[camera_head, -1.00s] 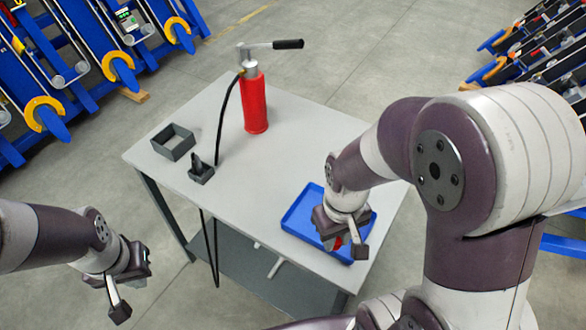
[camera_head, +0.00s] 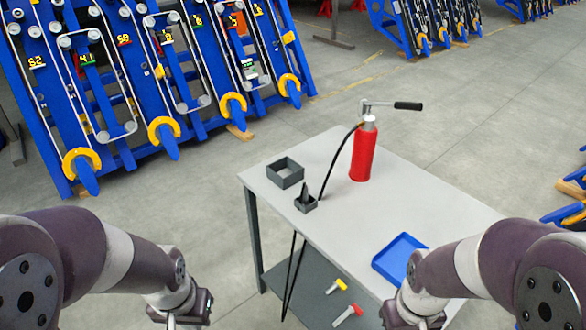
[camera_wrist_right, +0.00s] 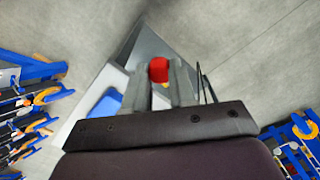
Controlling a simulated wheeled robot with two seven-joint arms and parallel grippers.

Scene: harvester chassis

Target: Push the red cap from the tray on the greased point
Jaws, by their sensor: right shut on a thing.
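My right gripper (camera_wrist_right: 161,75) is shut on the red cap (camera_wrist_right: 158,68), which shows between its two fingertips in the right wrist view. In the head view the right gripper (camera_head: 414,318) is at the bottom edge, by the front right of the table, and its fingertips and the cap are hidden. The blue tray (camera_head: 381,268) lies on the table just beyond it; its visible part looks empty. My left gripper (camera_head: 182,312) is low at the left of the table, with its fingers mostly cut off. I cannot make out the greased point.
A red grease pump (camera_head: 362,152) with a hose stands on the grey table (camera_head: 400,205), near a square grey holder (camera_head: 286,172) and a small dark holder (camera_head: 305,204). Red and yellow tools (camera_head: 346,316) lie on the lower shelf. Blue chassis (camera_head: 100,95) fill the back left; open floor lies between.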

